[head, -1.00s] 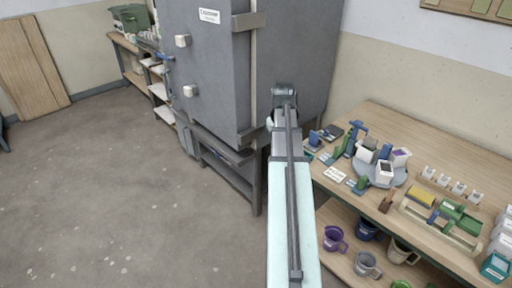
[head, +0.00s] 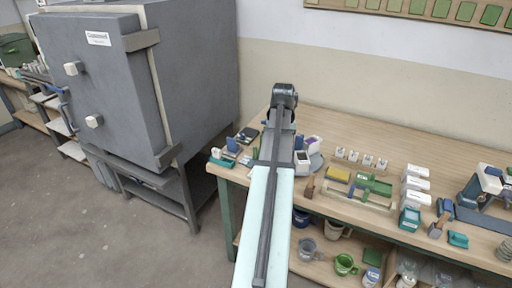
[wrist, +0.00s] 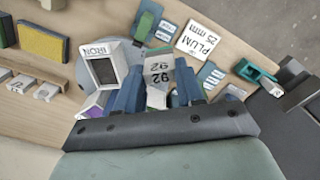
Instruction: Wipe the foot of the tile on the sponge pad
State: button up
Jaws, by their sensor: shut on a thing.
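My gripper (wrist: 157,88) shows at the bottom middle of the wrist view, with two blue fingers. It is shut on a small pale tile (wrist: 158,68) marked 92, held between the fingers. The foot of the tile cannot be made out. The yellow sponge pad (wrist: 40,41) lies at the upper left of the wrist view, apart from the gripper. In the head view the sponge pad (head: 339,174) lies on the bench, right of my arm. My arm hides the gripper and tile there.
A white IRON container (wrist: 103,68) stands on a grey round stand (wrist: 88,72) beside the tile. A PLUM 25 mm card (wrist: 198,42) lies beyond. A green block (head: 374,184) lies right of the sponge. White boxes (head: 414,184) stand farther right. A grey kiln (head: 110,80) stands left.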

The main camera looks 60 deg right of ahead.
jog(key=s+d+m, duration=0.1)
jog(key=s+d, duration=0.2)
jog(key=s, duration=0.6)
jog(key=m, duration=0.6)
send_over(334, 172)
jog(key=s, duration=0.4)
jog(key=shift+w+f, duration=0.2)
jog(key=shift+f, duration=2.6)
jog(key=shift+f, duration=0.65)
jog(key=shift+w, duration=1)
jog(key=shift+w, duration=0.15)
jog(key=shift+w+r, duration=0.1)
jog(key=shift+w, duration=0.55)
